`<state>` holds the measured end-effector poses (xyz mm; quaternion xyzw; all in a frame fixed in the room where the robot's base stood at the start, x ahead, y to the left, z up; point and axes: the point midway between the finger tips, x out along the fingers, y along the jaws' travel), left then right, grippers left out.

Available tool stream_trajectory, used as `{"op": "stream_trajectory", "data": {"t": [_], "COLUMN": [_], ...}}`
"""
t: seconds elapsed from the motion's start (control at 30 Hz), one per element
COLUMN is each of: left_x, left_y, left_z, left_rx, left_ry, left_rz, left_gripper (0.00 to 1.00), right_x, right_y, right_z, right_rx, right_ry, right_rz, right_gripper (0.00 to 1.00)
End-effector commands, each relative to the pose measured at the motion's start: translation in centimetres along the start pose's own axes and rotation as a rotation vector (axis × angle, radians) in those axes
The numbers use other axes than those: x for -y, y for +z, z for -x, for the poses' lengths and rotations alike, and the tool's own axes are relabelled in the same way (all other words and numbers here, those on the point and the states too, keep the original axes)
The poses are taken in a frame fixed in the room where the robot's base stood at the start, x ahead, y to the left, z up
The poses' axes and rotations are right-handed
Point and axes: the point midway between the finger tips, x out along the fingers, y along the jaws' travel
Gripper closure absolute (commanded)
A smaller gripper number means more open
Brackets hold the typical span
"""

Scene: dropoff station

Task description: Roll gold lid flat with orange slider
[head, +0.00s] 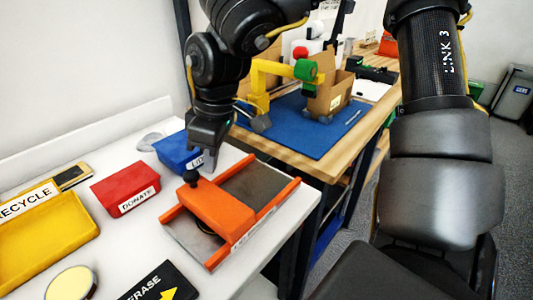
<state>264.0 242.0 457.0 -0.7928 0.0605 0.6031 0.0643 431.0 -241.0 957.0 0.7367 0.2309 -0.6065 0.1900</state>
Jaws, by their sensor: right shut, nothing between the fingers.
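My left gripper is not in view.
On the white table stand a red DONATE box (124,188), a blue box (177,151), a yellow RECYCLE tray (45,236), a round cream-topped tin (72,284) and a black ERASE pad (160,284). Behind is a wooden table (330,166) with a blue mat and cardboard box (330,93).

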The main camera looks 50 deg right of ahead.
Motion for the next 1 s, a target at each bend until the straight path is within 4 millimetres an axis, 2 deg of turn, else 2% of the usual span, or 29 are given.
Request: {"op": "stream_trajectory", "data": {"t": [0.1, 0.5, 1.0], "left_x": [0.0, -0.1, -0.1], "left_y": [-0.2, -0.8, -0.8], "left_z": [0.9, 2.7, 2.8], "left_rx": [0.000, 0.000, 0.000], "left_ry": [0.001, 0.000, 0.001], "left_rz": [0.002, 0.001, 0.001], "left_gripper": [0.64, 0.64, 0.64], "right_x": [0.0, 0.0, 0.1], "right_y": [-0.4, -1.2, -1.3], "right_z": [1.7, 5.6, 6.0], "right_rx": [-0.003, -0.005, -0.005], "right_ry": [0.001, 0.000, 0.000], "right_rz": [0.000, 0.002, 0.002], "right_gripper": [1.00, 1.00, 1.00]}}
